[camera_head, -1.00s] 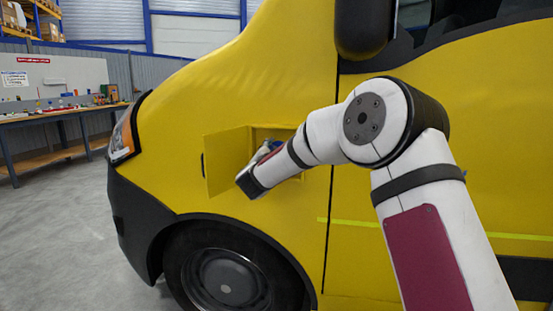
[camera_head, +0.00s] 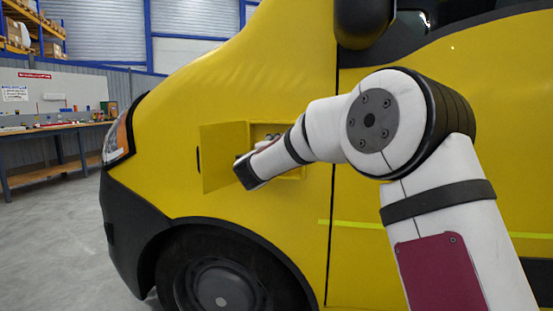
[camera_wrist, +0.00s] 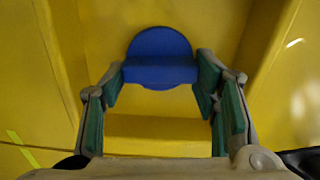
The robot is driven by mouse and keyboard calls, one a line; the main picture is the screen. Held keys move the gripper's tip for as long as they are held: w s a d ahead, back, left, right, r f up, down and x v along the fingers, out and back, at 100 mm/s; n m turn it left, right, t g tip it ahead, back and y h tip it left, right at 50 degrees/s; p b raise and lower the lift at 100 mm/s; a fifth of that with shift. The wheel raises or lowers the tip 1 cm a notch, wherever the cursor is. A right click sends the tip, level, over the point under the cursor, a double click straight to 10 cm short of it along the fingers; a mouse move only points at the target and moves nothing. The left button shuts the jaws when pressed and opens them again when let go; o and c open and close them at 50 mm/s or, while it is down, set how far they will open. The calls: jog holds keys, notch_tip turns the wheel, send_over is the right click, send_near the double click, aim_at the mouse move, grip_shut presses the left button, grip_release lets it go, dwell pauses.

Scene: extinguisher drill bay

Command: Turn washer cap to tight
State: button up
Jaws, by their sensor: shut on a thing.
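The washer cap (camera_wrist: 158,50) is a round blue disc with a raised bar across it, seen at the back of a yellow recess in the wrist view. My gripper (camera_wrist: 160,80) is shut on the cap, with a green-padded finger at each end of the bar. In the head view the open yellow flap (camera_head: 222,158) stands out to the left of the recess (camera_head: 290,174). My wrist reaches into the recess and mostly hides the gripper and the cap there.
The yellow van (camera_head: 245,75) fills most of the head view, with its front wheel (camera_head: 222,278) below the recess. The recess walls (camera_wrist: 215,20) stand close around my gripper. A workbench (camera_head: 55,130) is far left, with clear floor before it.

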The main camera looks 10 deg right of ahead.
jog(key=shift+m+b, duration=0.4)
jog(key=shift+m, duration=0.2)
jog(key=o, duration=1.2)
jog(key=shift+c, duration=0.2)
jog(key=v, duration=1.2)
jog(key=shift+a, duration=0.1)
